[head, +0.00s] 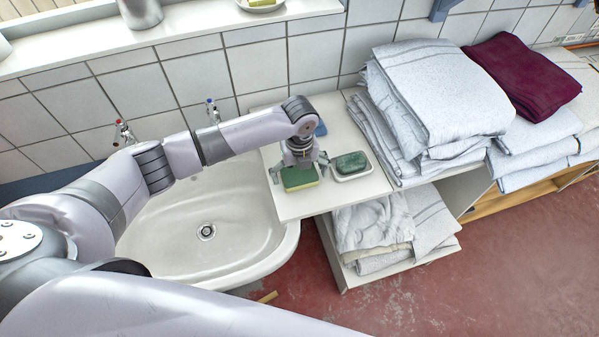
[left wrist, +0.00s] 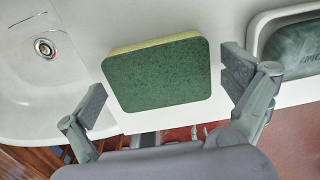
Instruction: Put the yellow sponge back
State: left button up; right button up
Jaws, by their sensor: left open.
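The yellow sponge (head: 300,179), with a dark green scouring face on top, lies flat on the white counter (head: 303,207) beside the sink. In the left wrist view the sponge (left wrist: 157,75) shows its green face, with a yellow edge along the far side. My left gripper (head: 299,170) is open above it, pointing down. Its two fingers stand on either side of the sponge, with a visible gap on each side in the left wrist view. My right gripper is not in view.
A white dish (head: 354,179) with a green soap bar (head: 350,162) is just right of the sponge. The white sink (head: 170,235) is to the left. Folded towels (head: 435,95) are stacked at right. A small dish (head: 243,6) with a yellow-green item sits on the sill.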

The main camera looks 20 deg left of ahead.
aim_at(299, 174)
pick_arm(q)
jog(key=shift+r, duration=0.25)
jog(key=shift+w+r, duration=0.1)
jog(key=shift+r, duration=0.3)
notch_tip(299, 174, up, 11)
jog(key=b, duration=0.3)
